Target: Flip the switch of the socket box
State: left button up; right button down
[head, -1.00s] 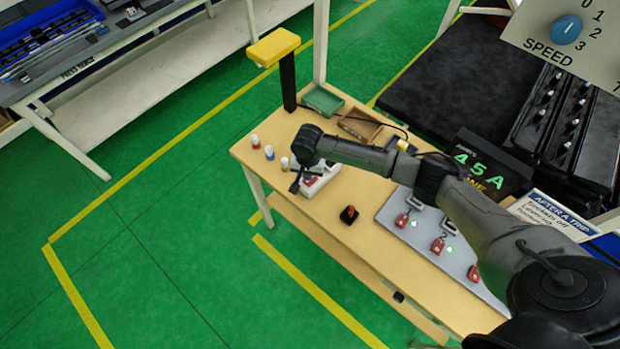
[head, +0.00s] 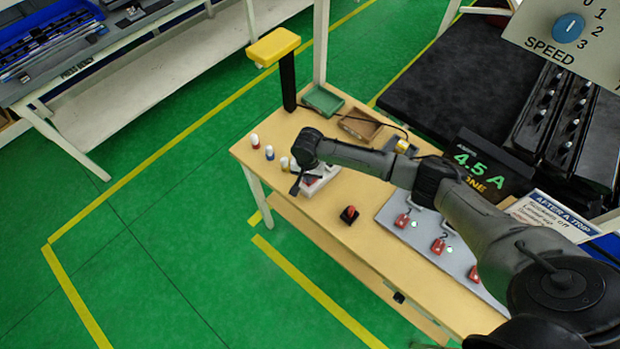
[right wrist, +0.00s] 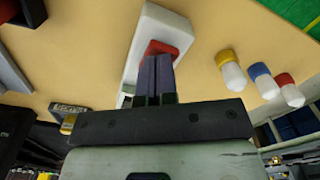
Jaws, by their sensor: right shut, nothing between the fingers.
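The socket box is a white block on the table; it shows in the right wrist view (right wrist: 163,30) and partly under my gripper in the head view (head: 322,184). Its red switch (right wrist: 160,48) lies at the tips of my right gripper (right wrist: 155,62). The right gripper is shut and empty, its fingertips at the near edge of the switch; I cannot tell whether they touch it. In the head view my right gripper (head: 295,187) hangs over the box and hides part of it. My left gripper is not in view.
Several small capped bottles (head: 269,153) stand left of the box. A black block with a red top (head: 349,214) and a grey panel with red switches (head: 440,246) lie to the right. A green tray (head: 322,100) and a brown tray (head: 359,127) sit behind.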

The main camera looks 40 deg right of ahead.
jog(key=shift+f, duration=0.5)
jog(key=shift+r, duration=0.1)
notch_tip(320, 180, up, 3)
jog(key=p, duration=0.4)
jog(key=shift+r, duration=0.15)
notch_tip(320, 180, up, 4)
jog(key=p, duration=0.4)
jog(key=shift+p, duration=0.3)
jog(key=shift+f, duration=0.2)
dwell(0.3)
